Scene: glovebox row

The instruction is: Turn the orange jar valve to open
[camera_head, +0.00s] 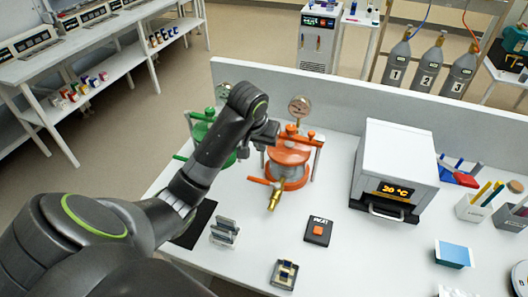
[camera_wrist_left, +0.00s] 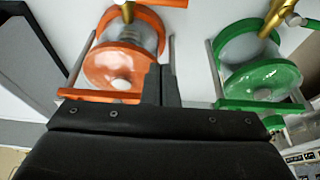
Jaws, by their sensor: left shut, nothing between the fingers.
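The orange jar (camera_head: 287,160) stands on the white bench, with an orange lid, a clear body and a gauge on top. Its brass valve (camera_head: 274,199) points to the front, with an orange handle (camera_head: 261,181) sticking out to the left. In the left wrist view the orange jar (camera_wrist_left: 120,65) is at upper left, and part of its brass valve (camera_wrist_left: 127,12) shows at the top edge. My left gripper (camera_head: 268,140) is shut and empty, high beside the orange jar's lid. Its closed fingers (camera_wrist_left: 162,84) appear between the two jars. My right gripper is out of view.
A green jar (camera_head: 203,130) stands to the left, partly hidden behind my left arm. A low wall (camera_head: 350,90) runs behind.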

